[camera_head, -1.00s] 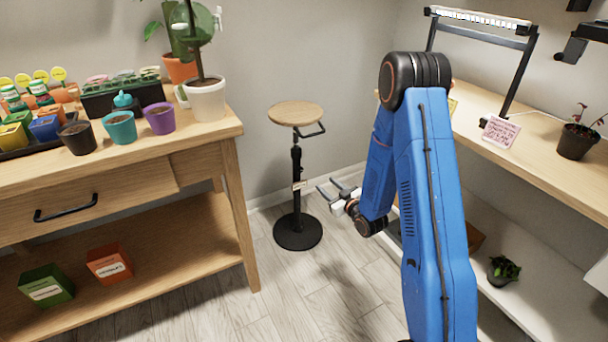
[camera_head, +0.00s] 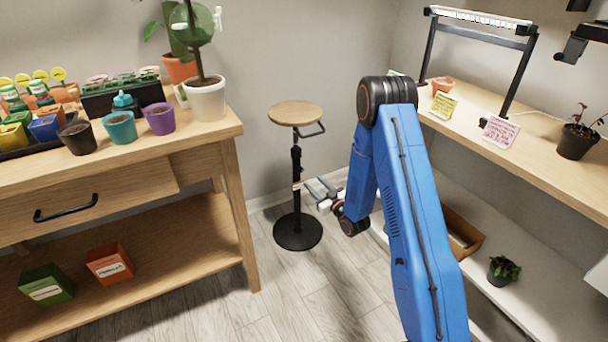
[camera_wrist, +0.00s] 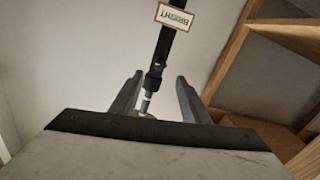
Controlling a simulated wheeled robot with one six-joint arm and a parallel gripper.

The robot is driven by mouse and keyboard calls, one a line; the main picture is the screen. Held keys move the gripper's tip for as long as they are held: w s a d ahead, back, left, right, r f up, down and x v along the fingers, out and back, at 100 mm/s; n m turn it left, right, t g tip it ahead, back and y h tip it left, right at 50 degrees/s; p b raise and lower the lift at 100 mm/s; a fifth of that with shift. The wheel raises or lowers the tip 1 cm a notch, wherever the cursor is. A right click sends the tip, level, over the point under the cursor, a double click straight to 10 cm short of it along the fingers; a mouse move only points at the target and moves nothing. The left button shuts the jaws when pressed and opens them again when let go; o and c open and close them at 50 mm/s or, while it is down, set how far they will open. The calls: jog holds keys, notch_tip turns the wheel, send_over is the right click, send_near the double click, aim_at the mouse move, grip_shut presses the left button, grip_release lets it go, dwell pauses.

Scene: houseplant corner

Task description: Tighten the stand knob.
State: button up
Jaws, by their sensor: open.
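The stand has a round wooden top (camera_head: 296,113), a slim black post (camera_head: 297,205) and a round black base (camera_head: 298,233). In the wrist view its post (camera_wrist: 165,42) runs down between my fingers, with a dark collar (camera_wrist: 153,80) and a pale section below it. A small dark bump beside the collar may be the knob, but I cannot tell for sure. My gripper (camera_head: 312,187) is open beside the post, on its right in the head view. In the wrist view the open fingers (camera_wrist: 160,80) appear either side of the collar; contact is not visible.
A wooden potting bench (camera_head: 236,190) stands left, bearing several pots. A wall shelf (camera_head: 535,165) with a lamp and plants is on the right. Floor (camera_head: 320,290) in front of the stand is clear.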

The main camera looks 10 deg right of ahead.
aim_at(301, 171)
jog(key=x, duration=0.9)
jog(key=shift+w, duration=0.2)
jog(key=shift+c, duration=0.7)
jog(key=c, duration=0.9)
